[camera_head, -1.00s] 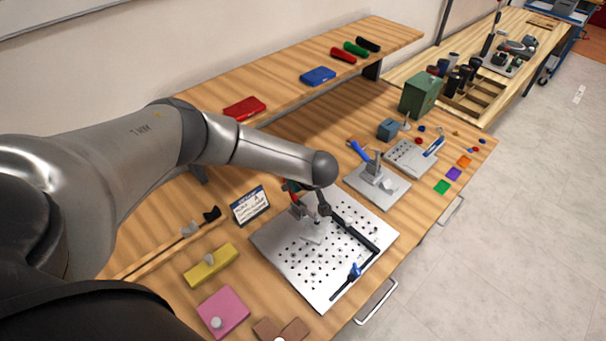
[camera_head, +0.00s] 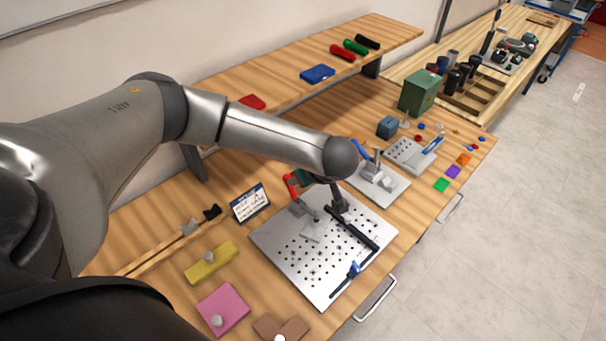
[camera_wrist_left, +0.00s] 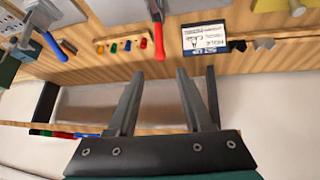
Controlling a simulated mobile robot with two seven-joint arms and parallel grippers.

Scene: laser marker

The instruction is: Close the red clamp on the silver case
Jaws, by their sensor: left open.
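The red-handled clamp (camera_head: 292,186) stands on a silver plate with several holes (camera_head: 282,240). Its handle sticks up beside the end of my left arm, and its metal arm lies over a small light grey piece on the plate. In the left wrist view the red handle (camera_wrist_left: 158,38) shows at the top, just beyond the fingertips and roughly in line with the gap between them. My left gripper (camera_wrist_left: 162,72) is open with nothing between its fingers. In the head view the arm's rounded wrist hides most of that gripper. I cannot tell whether it touches the clamp.
A black bar with a blue knob (camera_head: 354,268) runs along the plate's right side. A label stand (camera_head: 250,203) is left of the clamp. A blue-handled clamp (camera_head: 362,150) stands on another plate behind. The raised shelf (camera_head: 285,85) is at the back.

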